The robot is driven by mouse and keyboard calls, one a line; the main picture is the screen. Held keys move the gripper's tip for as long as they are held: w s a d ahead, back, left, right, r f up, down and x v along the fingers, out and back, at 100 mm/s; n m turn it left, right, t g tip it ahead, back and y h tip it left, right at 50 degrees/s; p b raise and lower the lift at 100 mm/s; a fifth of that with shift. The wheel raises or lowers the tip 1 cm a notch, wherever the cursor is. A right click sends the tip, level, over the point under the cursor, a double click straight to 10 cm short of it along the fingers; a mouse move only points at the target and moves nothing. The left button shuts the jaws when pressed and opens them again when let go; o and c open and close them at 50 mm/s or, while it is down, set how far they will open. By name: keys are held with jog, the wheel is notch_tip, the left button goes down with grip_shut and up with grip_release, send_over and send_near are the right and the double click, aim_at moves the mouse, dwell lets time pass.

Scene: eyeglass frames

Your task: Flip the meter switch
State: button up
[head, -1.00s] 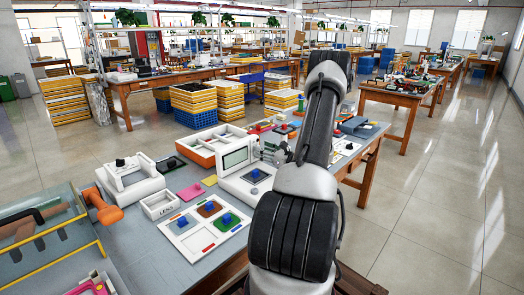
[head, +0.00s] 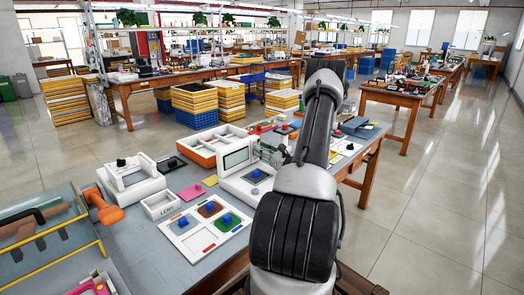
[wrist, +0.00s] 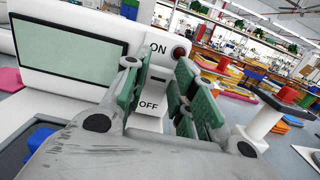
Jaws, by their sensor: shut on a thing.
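The meter (head: 241,170) is a white box with a screen on the table in the head view. In the wrist view its pale green screen (wrist: 68,52) fills the upper left. The meter switch (wrist: 157,76) is on a white panel at its right, with ON printed above and OFF below. My gripper (wrist: 163,88) has its green-padded fingers on either side of the switch and is shut on it. The lever is mostly hidden, so I cannot tell its position.
A red round knob or lamp (wrist: 179,53) sits beside ON, close to the right finger. A white stand with a dark top (wrist: 268,108) is at the right. A white tray with coloured squares (head: 183,246) and an open white box (head: 160,205) lie left of the meter.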

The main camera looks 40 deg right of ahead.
jog(key=o, duration=1)
notch_tip(320, 180, up, 10)
jog(key=shift+f, duration=0.1)
dwell(0.4)
